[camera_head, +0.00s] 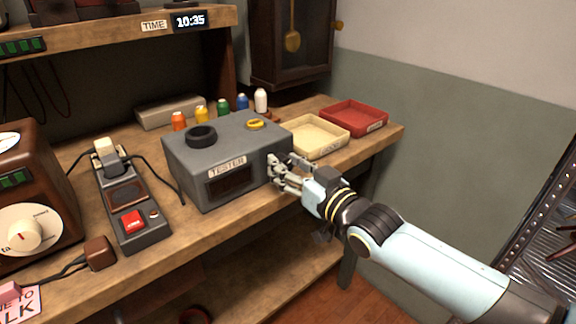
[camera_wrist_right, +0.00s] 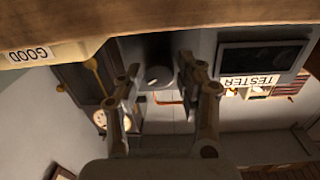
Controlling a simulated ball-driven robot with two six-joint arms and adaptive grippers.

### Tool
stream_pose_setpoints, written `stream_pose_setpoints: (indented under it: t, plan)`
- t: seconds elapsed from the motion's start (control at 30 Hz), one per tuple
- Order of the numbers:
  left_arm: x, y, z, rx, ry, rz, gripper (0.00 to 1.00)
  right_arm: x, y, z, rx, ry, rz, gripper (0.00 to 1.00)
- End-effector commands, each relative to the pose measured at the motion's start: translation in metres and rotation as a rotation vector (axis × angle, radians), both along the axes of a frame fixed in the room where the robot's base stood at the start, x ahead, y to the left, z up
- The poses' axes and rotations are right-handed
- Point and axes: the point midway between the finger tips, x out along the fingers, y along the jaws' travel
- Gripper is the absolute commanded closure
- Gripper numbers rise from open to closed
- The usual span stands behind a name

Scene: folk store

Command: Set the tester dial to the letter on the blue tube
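The grey tester (camera_head: 235,145) stands on the workbench, with a dark blank window (camera_head: 230,180) and a TESTER label on its front. In the wrist view, which is upside down, its round dial (camera_wrist_right: 158,76) sits on the front face. My right gripper (camera_head: 283,165) is at the right end of that face. In the wrist view its fingers (camera_wrist_right: 160,72) are spread on either side of the dial, with gaps visible. The gripper hides the dial in the head view. The blue tube (camera_head: 242,103) stands behind the tester; its letter is too small to read. My left gripper is out of view.
Orange (camera_head: 179,122), yellow, green and white tubes stand along the back. A cream tray (camera_head: 318,149) and a red tray (camera_head: 380,124) are right of the tester. A device with a red button (camera_head: 132,222) stands left. A shelf overhangs the back left.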

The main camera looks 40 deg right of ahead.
Motion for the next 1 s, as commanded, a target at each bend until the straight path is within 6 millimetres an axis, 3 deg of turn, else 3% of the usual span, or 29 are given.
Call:
stream_pose_setpoints:
  t: [0.03,0.27,0.67,1.0]
  plan:
    - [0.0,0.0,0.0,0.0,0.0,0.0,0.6,0.0,0.0,0.0,0.0,0.0,0.0,0.71]
    - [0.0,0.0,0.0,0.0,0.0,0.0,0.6,0.0,0.0,0.0,0.0,0.0,0.0,1.0]
    - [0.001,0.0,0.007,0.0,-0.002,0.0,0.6,0.0,0.0,0.001,-0.077,-0.006,0.0,1.0]
    - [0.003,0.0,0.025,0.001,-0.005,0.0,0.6,0.0,0.0,0.001,-0.343,-0.025,0.0,1.0]
